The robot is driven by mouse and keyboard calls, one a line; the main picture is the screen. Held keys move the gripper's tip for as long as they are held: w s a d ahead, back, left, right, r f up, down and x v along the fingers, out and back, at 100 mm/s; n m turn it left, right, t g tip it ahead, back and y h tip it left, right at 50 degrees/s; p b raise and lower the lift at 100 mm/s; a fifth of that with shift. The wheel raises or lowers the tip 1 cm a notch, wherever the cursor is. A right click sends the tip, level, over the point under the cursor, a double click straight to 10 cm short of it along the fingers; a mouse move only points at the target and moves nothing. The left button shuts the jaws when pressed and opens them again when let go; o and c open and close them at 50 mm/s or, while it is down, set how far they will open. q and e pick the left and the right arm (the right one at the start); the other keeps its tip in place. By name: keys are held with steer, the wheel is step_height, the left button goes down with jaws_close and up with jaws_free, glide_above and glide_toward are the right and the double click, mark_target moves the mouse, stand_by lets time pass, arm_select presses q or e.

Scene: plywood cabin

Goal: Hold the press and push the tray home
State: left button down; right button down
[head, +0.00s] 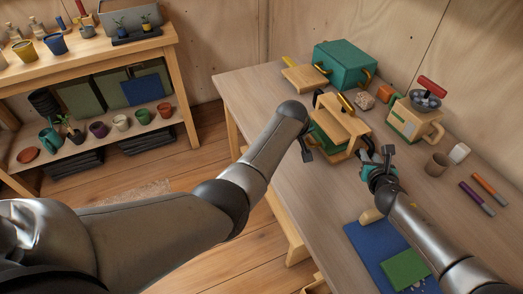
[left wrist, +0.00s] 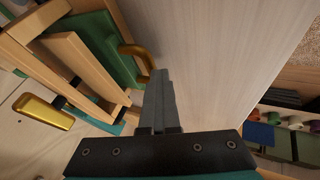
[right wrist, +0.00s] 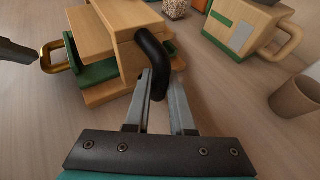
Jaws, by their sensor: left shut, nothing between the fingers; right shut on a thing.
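The press (head: 346,126) is a wooden block with green parts standing on the table. In the right wrist view it (right wrist: 112,38) has a black curved handle (right wrist: 152,46). My right gripper (right wrist: 158,82) is shut on that handle. A green tray (right wrist: 72,52) with a gold handle (right wrist: 45,62) sticks out of the press's left side. In the left wrist view the gold handle (left wrist: 140,56) is just left of my left gripper (left wrist: 161,75). My left gripper (head: 307,153) is shut and empty, beside the press; I cannot tell whether it touches the handle.
A teal box (head: 344,62) with a wooden slab stands behind. A wooden-and-green device with a red grip (head: 432,86) stands at right, near a brown cup (head: 437,164). A blue mat (head: 378,250) lies in front. A shelf (head: 165,90) of pots is at left.

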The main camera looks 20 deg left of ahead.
arm_select(q)
steer(key=shift+d, duration=0.2)
arm_select(e)
steer(key=shift+a, duration=0.15)
arm_select(q)
steer(key=shift+a, duration=0.1)
steer(key=shift+s+a+r, duration=0.1)
steer(key=shift+s+a, duration=0.35)
steer(key=shift+s+a+r, duration=0.15)
steer(key=shift+s+a, duration=0.3)
steer(key=shift+a, duration=0.05)
steer(key=shift+s+a+r, duration=0.15)
steer(key=shift+s+a, duration=0.3)
steer(key=shift+a, duration=0.05)
steer(key=v, duration=1)
steer(key=shift+d, duration=0.1)
steer(key=shift+w, duration=0.1)
arm_select(e)
steer(key=c, duration=0.7)
jaws_free()
